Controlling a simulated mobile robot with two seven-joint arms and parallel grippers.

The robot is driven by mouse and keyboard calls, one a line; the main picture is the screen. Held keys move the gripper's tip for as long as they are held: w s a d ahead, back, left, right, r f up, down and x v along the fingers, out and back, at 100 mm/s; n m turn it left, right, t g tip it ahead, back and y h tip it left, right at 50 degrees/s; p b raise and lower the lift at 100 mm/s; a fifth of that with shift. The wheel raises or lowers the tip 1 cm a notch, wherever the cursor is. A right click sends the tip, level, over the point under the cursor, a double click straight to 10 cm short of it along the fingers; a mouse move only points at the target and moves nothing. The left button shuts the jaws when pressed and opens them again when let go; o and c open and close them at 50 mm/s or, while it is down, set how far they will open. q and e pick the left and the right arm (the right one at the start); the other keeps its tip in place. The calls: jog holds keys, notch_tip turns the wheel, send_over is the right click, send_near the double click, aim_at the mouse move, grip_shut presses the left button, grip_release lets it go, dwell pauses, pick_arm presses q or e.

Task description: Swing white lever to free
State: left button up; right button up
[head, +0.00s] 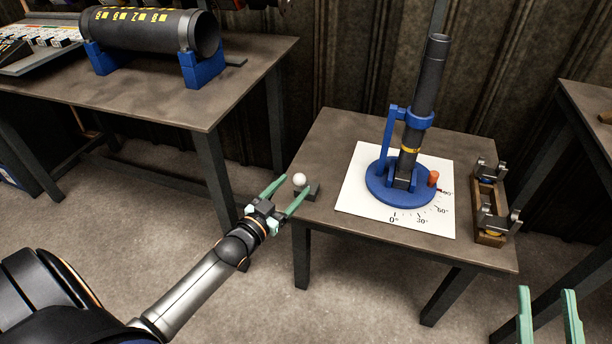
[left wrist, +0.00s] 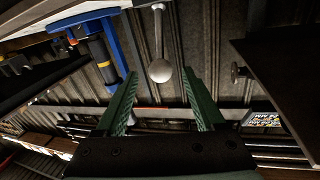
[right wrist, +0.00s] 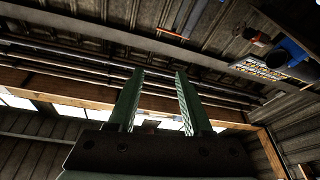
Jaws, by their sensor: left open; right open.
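The white lever shows as a white ball knob (head: 299,179) at the left edge of the small table, beside a dark block. In the left wrist view the knob (left wrist: 160,71) hangs on a thin pale rod (left wrist: 158,35), ahead of and between my open fingers. My left gripper (head: 284,193) is open, its green fingers spread on either side of the knob; I cannot tell whether they touch it. My right gripper (head: 547,300) is open and empty at the lower right, away from the lever.
The small table (head: 330,125) carries a blue stand (head: 400,187) with a tilted black shaft (head: 430,75) on a white angle sheet (head: 362,180). A wooden holder (head: 489,208) sits at its right. A long table (head: 150,95) at the upper left bears a black cylinder (head: 140,30).

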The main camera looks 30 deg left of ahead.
pick_arm(q)
jog(key=w+b, duration=0.1)
jog(key=w, duration=0.5)
jog(key=shift+f+b, duration=0.1)
jog(key=shift+b, duration=0.2)
jog(key=shift+w, duration=0.45)
pick_arm(e)
jog(key=s+r+n+t+y, duration=0.1)
jog(key=s+r+n+y, duration=0.1)
jog(key=r, duration=0.3)
jog(key=s+a+r+n+t+y, duration=0.1)
jog(key=s+r+n+y, duration=0.2)
jog(key=r+y, duration=0.1)
jog(key=shift+s+r+y, duration=0.3)
jog(key=shift+r+y, duration=0.1)
jog(key=shift+y, duration=0.1)
pick_arm(q)
jog(key=shift+c, duration=0.3)
grip_shut()
